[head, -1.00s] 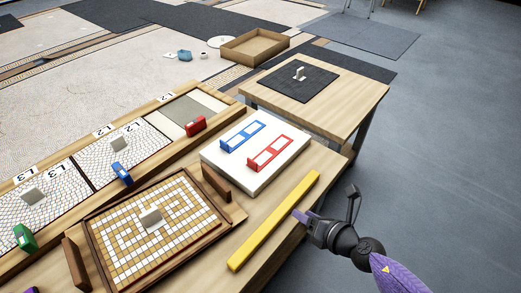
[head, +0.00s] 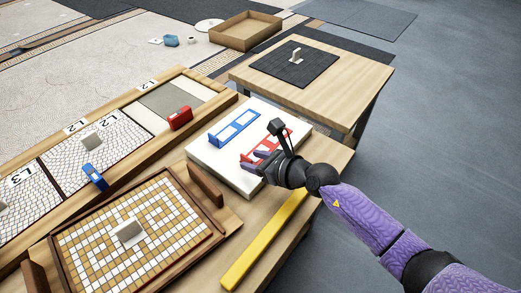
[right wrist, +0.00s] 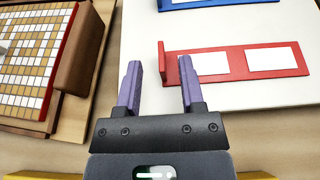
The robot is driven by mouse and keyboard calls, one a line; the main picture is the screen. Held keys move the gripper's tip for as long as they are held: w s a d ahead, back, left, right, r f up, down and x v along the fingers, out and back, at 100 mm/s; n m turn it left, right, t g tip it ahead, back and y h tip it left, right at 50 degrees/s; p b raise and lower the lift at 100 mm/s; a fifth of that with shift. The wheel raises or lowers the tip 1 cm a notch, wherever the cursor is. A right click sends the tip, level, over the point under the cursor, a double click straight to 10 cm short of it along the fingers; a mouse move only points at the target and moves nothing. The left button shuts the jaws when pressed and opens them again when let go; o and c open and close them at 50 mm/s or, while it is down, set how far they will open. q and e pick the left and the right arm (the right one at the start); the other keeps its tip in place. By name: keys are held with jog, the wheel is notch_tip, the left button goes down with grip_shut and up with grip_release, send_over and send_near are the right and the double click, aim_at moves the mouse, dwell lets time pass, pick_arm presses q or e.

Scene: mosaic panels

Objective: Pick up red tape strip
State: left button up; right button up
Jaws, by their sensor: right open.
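The red tape strip (head: 283,135) lies on the white board (head: 204,159), partly hidden behind my right gripper in the head view. In the right wrist view the red strip (right wrist: 238,62) is a flat red frame with two white windows and a small upright tab at its left end. My right gripper (head: 250,160) is open and empty. In the right wrist view its purple fingers (right wrist: 158,75) point at the left end of the strip, with the tab between their lines. The fingers do not hold it. My left gripper is not in view.
A blue strip (head: 234,128) lies on the same board, beyond the red one. A yellow bar (head: 262,245) lies along the table's front edge. A framed tile mosaic (head: 85,240) and brown block (head: 206,185) are to the left. A side table (head: 350,85) stands behind.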

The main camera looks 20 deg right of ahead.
aim_at(241, 158)
jog(key=w+a+f+b, duration=0.1)
jog(key=w+f+b, duration=0.1)
jog(key=shift+w+a+f, duration=0.25)
jog(key=shift+w+a, duration=0.1)
jog(key=shift+w, duration=0.05)
jog(key=shift+w+a+r+b, duration=0.1)
jog(key=shift+w+a+b, duration=0.1)
jog(key=shift+w+b, duration=0.15)
jog(key=shift+r, duration=0.2)
jog(key=c, duration=0.6)
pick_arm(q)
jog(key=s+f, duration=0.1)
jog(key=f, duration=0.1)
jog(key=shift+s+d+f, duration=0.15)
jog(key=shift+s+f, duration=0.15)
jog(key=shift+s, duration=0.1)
pick_arm(e)
grip_shut()
